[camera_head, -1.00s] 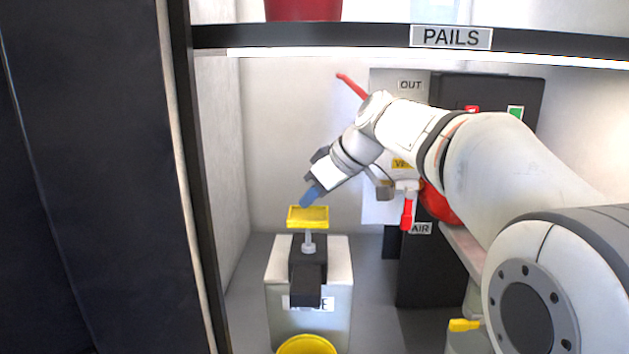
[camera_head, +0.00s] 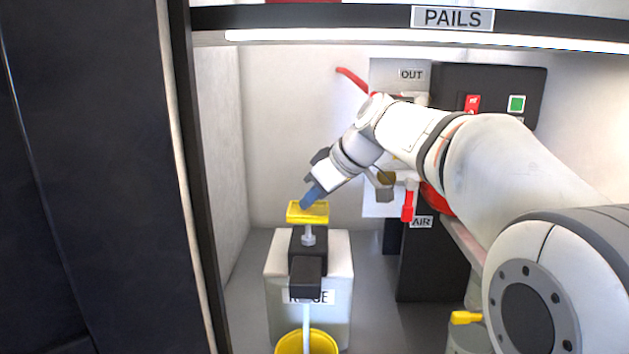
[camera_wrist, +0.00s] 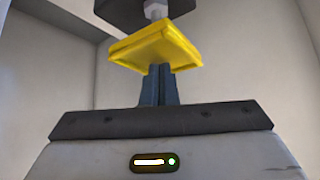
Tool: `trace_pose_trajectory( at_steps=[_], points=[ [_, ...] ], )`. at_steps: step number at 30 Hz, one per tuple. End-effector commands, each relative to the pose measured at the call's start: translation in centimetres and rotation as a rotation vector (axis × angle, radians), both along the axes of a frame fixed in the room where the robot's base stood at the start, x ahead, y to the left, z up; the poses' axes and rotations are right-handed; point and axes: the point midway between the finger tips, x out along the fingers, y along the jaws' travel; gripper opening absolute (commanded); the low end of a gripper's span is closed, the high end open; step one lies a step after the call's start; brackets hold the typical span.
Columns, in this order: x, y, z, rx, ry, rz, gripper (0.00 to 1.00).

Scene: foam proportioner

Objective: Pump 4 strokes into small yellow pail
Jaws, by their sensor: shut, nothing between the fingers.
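The pump dispenser (camera_head: 336,259) is a pale box with a dark head and spout (camera_head: 306,278). Its yellow plunger plate (camera_head: 307,213) sits on a short metal stem; the plate also shows in the wrist view (camera_wrist: 155,46). My gripper (camera_head: 304,205) is shut with nothing between its blue fingers, and its tips appear to touch the plate. The fingers (camera_wrist: 158,72) show together against the plate in the wrist view. A pale stream (camera_head: 306,320) runs from the spout into the small yellow pail (camera_head: 325,341). The pail's lower part is cut off by the frame.
A shelf edge labelled PAILS (camera_head: 452,18) crosses above. A dark panel with a green button (camera_head: 517,103) and a red-handled valve (camera_head: 408,205) stand behind my arm. A dark wall (camera_head: 90,180) fills the left. Grey floor is clear beside the dispenser.

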Motion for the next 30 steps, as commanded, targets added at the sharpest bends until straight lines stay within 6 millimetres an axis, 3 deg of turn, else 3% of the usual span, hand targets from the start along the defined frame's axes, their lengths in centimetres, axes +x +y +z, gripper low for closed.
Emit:
trace_pose_trajectory(
  at_steps=[24,30],
  points=[
    [0.0,0.0,-3.6,-0.001,0.004,0.002,0.0],
    [0.0,0.0,-3.7,-0.001,0.004,0.002,0.0]
  ],
)
